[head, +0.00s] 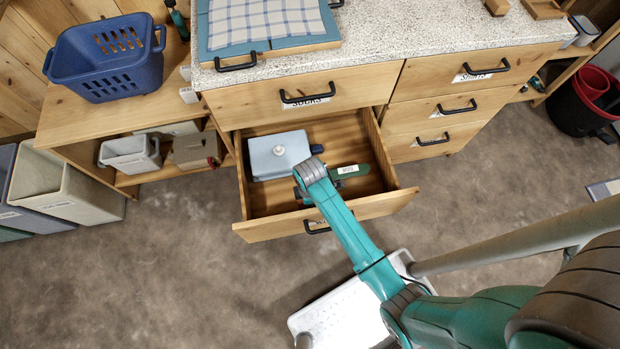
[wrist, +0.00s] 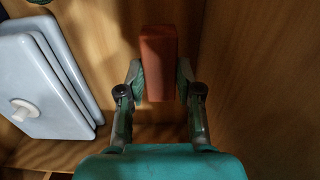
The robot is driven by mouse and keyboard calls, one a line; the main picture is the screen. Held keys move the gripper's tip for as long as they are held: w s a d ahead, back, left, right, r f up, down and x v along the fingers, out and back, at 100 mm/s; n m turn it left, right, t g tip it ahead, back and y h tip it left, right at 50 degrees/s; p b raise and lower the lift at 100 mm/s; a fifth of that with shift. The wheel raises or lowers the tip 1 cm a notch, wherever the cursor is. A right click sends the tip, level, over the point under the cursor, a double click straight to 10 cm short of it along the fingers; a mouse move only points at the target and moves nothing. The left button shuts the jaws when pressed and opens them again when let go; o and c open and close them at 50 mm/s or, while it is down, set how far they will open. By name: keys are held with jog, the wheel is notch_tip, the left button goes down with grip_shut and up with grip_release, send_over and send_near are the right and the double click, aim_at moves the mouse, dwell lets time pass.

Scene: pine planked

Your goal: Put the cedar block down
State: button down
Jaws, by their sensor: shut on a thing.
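The cedar block (wrist: 158,62) is a reddish-brown block seen in the wrist view, between the two fingers of my gripper (wrist: 160,85). My gripper is shut on it. In the head view my gripper (head: 303,193) is inside the open drawer (head: 272,208), to the right of a pale blue lidded box. The block is hidden there by my arm. The wrist view shows wooden drawer surfaces around the block. I cannot tell whether the block touches the drawer floor.
The pale blue box (head: 278,156) with a white knob fills the drawer's left part; it also shows in the wrist view (wrist: 45,85). A dark green labelled item (head: 349,171) lies right of my gripper. Bare drawer floor (head: 367,150) shows at the right. Closed drawers (head: 440,110) stand beside.

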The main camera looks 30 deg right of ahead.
jog(key=shift+f, duration=2.2)
jog(key=shift+f, duration=0.1)
jog(key=c, duration=0.8)
grip_release()
notch_tip(320, 180, up, 12)
jog(key=shift+r, duration=0.1)
